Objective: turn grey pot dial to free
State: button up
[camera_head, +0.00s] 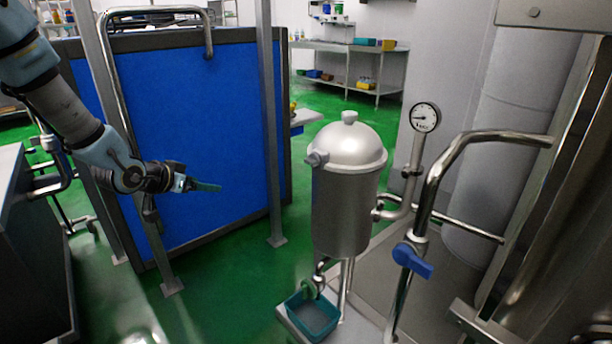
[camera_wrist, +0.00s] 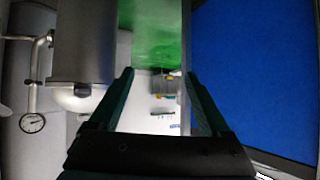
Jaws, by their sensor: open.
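The grey pot (camera_head: 342,205) is a metal cylinder with a domed lid and a top knob, standing upright right of centre in the head view. A small grey dial (camera_head: 317,158) sticks out at its upper left, near the lid rim. My gripper (camera_head: 207,187) is left of the pot, apart from it, in front of the blue panel. In the wrist view, which is upside down, my gripper (camera_wrist: 160,75) has its fingers spread with nothing between them. The pot (camera_wrist: 84,45) shows there to the left of the fingers. The dial's setting is too small to read.
A pressure gauge (camera_head: 424,117) on a pipe and a blue-handled valve (camera_head: 412,260) stand right of the pot. A teal bin (camera_head: 313,316) sits below it. The blue panel (camera_head: 200,130) with metal posts is behind my gripper. Space between gripper and pot looks clear.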

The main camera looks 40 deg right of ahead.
jog(key=s+d+f+m+g+h+b, duration=0.1)
jog(key=s+d+h, duration=0.2)
jog(key=d, duration=0.2)
jog(key=s+d+m+g+h+b, duration=0.1)
jog(key=s+d+m+g+h, duration=0.15)
jog(key=d, duration=0.35)
jog(key=m+g+h, duration=0.1)
jog(key=g+h, duration=0.1)
jog(key=h, duration=0.1)
send_near(308, 163)
jog(key=shift+y, duration=0.25)
jog(key=d, duration=0.3)
jog(key=d+p, duration=0.1)
jog(key=d, duration=0.5)
jog(key=shift+s+d+r, duration=0.15)
jog(key=shift+s+r, duration=0.1)
jog(key=shift+s, duration=0.05)
jog(key=shift+c, duration=0.3)
jog(key=c, duration=1.2)
